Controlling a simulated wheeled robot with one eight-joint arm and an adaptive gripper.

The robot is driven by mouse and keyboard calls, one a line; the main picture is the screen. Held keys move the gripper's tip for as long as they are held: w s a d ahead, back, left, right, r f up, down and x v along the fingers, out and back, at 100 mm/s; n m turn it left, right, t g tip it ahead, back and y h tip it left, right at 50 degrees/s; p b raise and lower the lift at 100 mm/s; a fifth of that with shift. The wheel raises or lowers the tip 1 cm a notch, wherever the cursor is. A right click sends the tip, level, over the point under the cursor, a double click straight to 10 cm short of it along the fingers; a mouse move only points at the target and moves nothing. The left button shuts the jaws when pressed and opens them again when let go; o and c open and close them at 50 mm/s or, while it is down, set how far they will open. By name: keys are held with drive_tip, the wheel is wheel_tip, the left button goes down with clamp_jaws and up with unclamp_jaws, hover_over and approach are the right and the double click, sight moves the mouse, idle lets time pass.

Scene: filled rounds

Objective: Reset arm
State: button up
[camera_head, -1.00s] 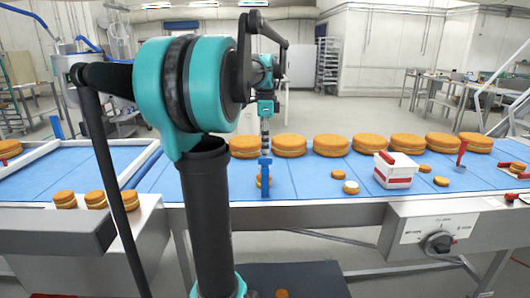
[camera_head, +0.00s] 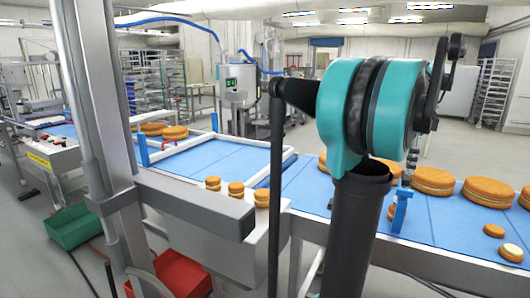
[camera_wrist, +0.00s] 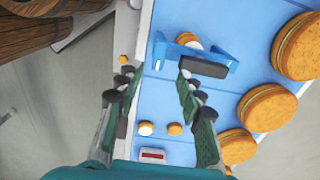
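My gripper (camera_wrist: 156,76) points down over the blue conveyor belt in the wrist view. Its two fingers are apart with nothing between them. In the head view my arm's teal joint hides most of it. A blue bracket (camera_wrist: 160,52) stands at the belt's edge just past the fingertips, with a small round cake (camera_wrist: 188,39) beside it. The bracket also shows in the head view (camera_head: 399,212). Large round cakes (camera_head: 433,181) stand along the belt's far side.
Three small filled cakes (camera_head: 236,189) sit on a metal ledge left of my arm. A white-framed belt section (camera_head: 210,160) lies behind them. A green crate (camera_head: 75,229) and a red crate (camera_head: 180,276) stand on the floor. A grey metal post (camera_head: 95,120) rises at left.

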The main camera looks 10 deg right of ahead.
drive_tip(key=w+a+f+n+t, duration=0.1)
drive_tip(key=w+a+f+n, duration=0.3)
drive_tip(key=a+f+n, duration=0.35)
drive_tip(key=w+a+f+n+t, duration=0.1)
drive_tip(key=w+a+f+n, duration=0.25)
drive_tip(key=a+f, duration=0.6)
drive_tip(key=s+a+f+n, duration=0.3)
drive_tip(key=a+f+n, duration=0.2)
drive_tip(key=a, duration=0.2)
drive_tip(key=s+a+f+n+t, duration=0.1)
drive_tip(key=s+a+f+n, duration=0.3)
drive_tip(key=a, duration=0.4)
drive_tip(key=s+a+f+n+t, duration=0.1)
drive_tip(key=s+a+f+n, duration=0.2)
drive_tip(key=a+f+n, duration=0.3)
drive_tip(key=shift+s+a+f, duration=0.25)
drive_tip(key=shift+a, duration=0.5)
